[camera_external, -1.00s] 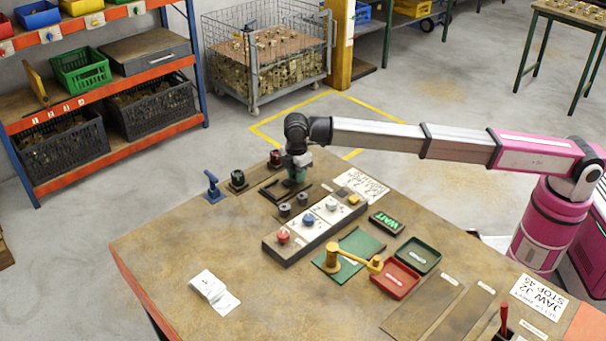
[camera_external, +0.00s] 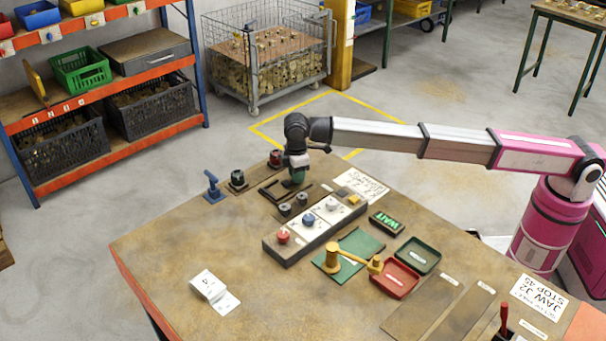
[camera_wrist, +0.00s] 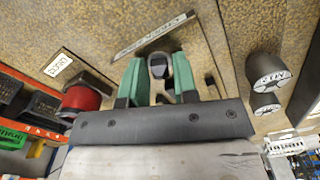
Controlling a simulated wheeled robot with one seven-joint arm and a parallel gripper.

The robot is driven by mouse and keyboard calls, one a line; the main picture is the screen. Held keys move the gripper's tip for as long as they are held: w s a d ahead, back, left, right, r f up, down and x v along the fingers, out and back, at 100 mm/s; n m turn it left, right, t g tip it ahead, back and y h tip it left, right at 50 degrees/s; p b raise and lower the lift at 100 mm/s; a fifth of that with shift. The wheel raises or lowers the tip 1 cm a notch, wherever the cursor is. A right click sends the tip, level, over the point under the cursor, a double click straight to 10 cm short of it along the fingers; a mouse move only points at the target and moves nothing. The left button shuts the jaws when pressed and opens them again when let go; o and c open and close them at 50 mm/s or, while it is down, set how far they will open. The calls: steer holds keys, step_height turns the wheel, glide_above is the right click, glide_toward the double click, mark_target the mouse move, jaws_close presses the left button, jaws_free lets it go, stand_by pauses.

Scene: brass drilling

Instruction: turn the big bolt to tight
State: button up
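My gripper (camera_external: 297,177) points down at a dark fixture (camera_external: 268,191) at the back of the bench. In the wrist view, the green finger pads of my gripper (camera_wrist: 158,80) stand apart on either side of a dark, grey-rimmed bolt-like head (camera_wrist: 158,66). I cannot tell whether the pads press on either part. I cannot make out for sure which thing is the big bolt, and my gripper hides much of the fixture from outside.
A box with red (camera_external: 283,236), blue (camera_external: 308,219) and grey knobs stands in front of my gripper. The front left bench is mostly clear.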

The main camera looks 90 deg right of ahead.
steer(key=o, duration=0.4)
steer(key=shift+o, duration=0.2)
steer(key=shift+r, duration=0.1)
step_height(320, 180, up, 11)
steer(key=shift+f, duration=0.2)
